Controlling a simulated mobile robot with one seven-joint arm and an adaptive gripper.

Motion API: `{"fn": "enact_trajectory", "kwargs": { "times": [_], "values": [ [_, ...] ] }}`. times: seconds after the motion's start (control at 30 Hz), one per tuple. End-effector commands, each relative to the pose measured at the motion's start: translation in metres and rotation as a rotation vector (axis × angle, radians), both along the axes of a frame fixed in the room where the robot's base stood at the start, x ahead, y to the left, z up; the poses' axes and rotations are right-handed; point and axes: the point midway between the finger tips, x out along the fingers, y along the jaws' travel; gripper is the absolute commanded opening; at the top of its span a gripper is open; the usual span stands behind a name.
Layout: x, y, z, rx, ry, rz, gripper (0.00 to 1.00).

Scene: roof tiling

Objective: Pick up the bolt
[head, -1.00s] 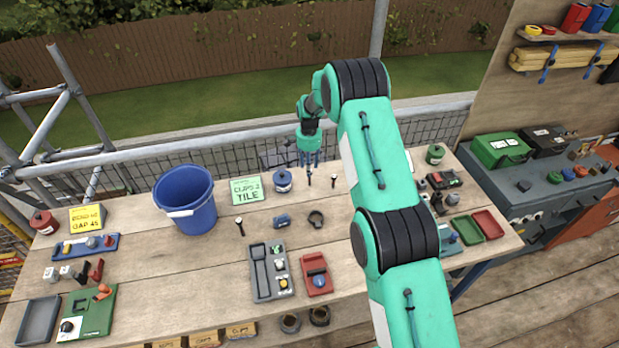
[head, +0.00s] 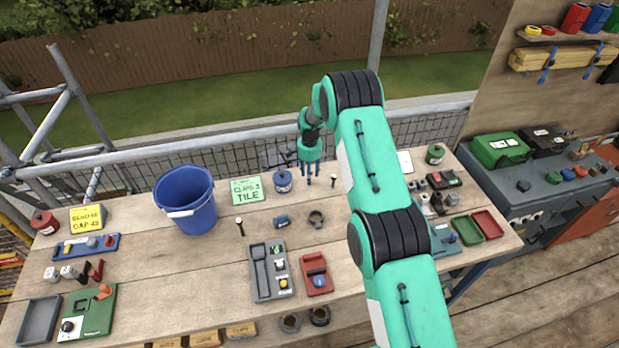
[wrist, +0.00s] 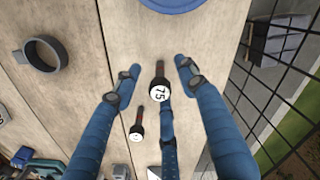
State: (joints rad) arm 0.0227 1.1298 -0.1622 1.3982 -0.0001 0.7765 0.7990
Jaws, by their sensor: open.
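A dark bolt with a round white "75" head (wrist: 158,88) stands between my fingers in the wrist view. In the head view it is mostly hidden by my fingers. My gripper (head: 311,181) is open, its blue fingers pointing down over the back of the bench; it also shows in the wrist view (wrist: 157,80). The fingers are spread around the bolt with visible gaps at left and right. A second dark bolt (wrist: 137,124) with a white head stands close by, also seen right of my gripper in the head view (head: 333,181). A third bolt (head: 240,226) is farther left.
A blue pot (head: 283,181) stands just left of my gripper, and a dark ring clamp (head: 316,219) lies in front. A blue bucket (head: 186,199) and a green sign (head: 246,191) are farther left. Mesh fencing (wrist: 285,95) runs along the back edge.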

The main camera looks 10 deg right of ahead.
Motion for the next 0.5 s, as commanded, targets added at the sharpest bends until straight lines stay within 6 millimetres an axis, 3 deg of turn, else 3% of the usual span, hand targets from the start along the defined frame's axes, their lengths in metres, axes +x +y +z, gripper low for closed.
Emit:
{"fn": "enact_trajectory", "kwargs": {
  "times": [0.5],
  "values": [
    [0.0004, 0.0001, 0.0008, 0.000, -0.001, 0.000, 0.40]
  ]
}}
